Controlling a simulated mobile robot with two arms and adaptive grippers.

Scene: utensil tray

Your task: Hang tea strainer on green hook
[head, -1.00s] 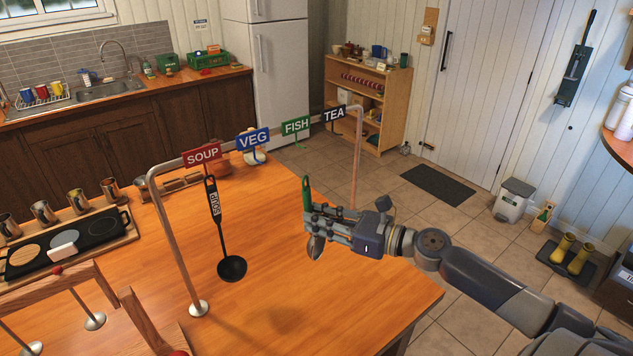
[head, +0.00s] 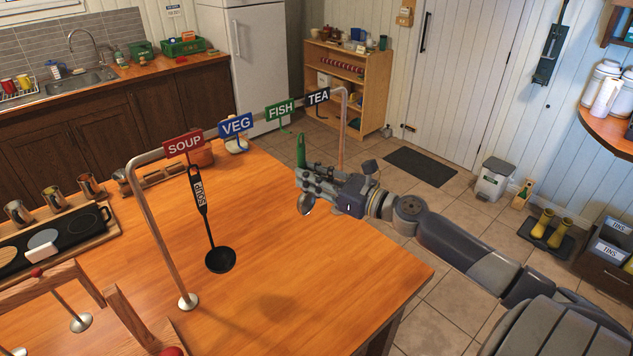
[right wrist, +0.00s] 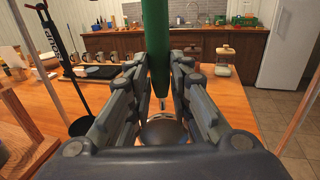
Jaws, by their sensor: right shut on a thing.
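My right gripper (head: 306,178) is shut on an upright utensil with a green handle (head: 301,151), which I take for the tea strainer. Its rounded metal head (head: 306,206) hangs below the fingers, above the table's right part. In the right wrist view the green handle (right wrist: 156,45) stands between the fingers, with the dark round head (right wrist: 163,132) below; any mesh is too small to tell. The green hook (head: 284,125) hangs under the green FISH sign (head: 281,110) on the rail. The handle top is lower and to its right in the head view, apart from it. My left gripper is out of view.
A black ladle (head: 219,258) hangs under the red SOUP sign (head: 184,144). The blue VEG (head: 236,125) and black TEA (head: 317,97) signs flank FISH. The rail's posts (head: 163,235) stand on the wooden table (head: 330,270). Its front right is clear.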

